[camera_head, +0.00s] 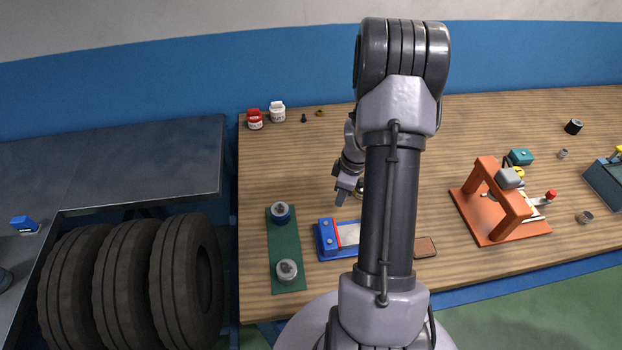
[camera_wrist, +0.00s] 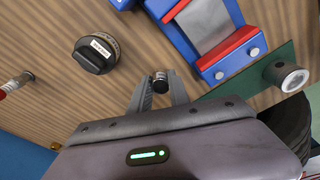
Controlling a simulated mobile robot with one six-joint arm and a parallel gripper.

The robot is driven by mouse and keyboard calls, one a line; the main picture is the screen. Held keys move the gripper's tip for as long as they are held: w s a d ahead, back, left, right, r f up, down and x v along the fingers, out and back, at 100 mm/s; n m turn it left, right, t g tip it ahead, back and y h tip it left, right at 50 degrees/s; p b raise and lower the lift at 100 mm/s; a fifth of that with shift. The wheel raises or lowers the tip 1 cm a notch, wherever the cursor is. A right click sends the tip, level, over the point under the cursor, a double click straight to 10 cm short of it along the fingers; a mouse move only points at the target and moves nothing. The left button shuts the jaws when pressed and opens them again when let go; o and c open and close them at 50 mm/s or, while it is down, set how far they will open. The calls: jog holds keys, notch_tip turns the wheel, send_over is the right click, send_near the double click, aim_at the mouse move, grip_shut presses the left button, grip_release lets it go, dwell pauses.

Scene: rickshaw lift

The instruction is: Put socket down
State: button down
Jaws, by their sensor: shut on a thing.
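My gripper (camera_head: 343,192) is over the left part of the wooden table, pointing down. In the wrist view my gripper (camera_wrist: 161,88) is shut on a small dark metal cylinder, the socket (camera_wrist: 160,80), held between its fingertips. I cannot tell whether the socket touches the table. In the head view the socket is too small to make out. A green mat (camera_head: 283,240) lies in front of the gripper at the table's left. One cylinder with a blue band (camera_head: 281,211) and one grey cylinder (camera_head: 287,270) stand on it.
A blue and red fixture (camera_head: 328,238) lies right of the mat; it also shows in the wrist view (camera_wrist: 230,48). A black labelled knob (camera_wrist: 92,55) stands near the gripper. An orange frame (camera_head: 490,205) stands at the right. Red (camera_head: 255,119) and white (camera_head: 277,111) jars stand at the back left.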

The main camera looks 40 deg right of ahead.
jog(key=b, duration=0.1)
send_over(310, 182)
jog(key=shift+s+d+f, duration=0.15)
jog(key=shift+s+f, duration=0.05)
jog(key=shift+f, duration=0.55)
jog(key=shift+w+f+b, duration=0.15)
jog(key=shift+f+b, duration=0.6)
jog(key=shift+f, duration=0.95)
jog(key=shift+f, duration=0.2)
jog(key=c, duration=1.2)
grip_release()
jog(key=shift+c, duration=0.2)
jog(key=shift+r, duration=0.15)
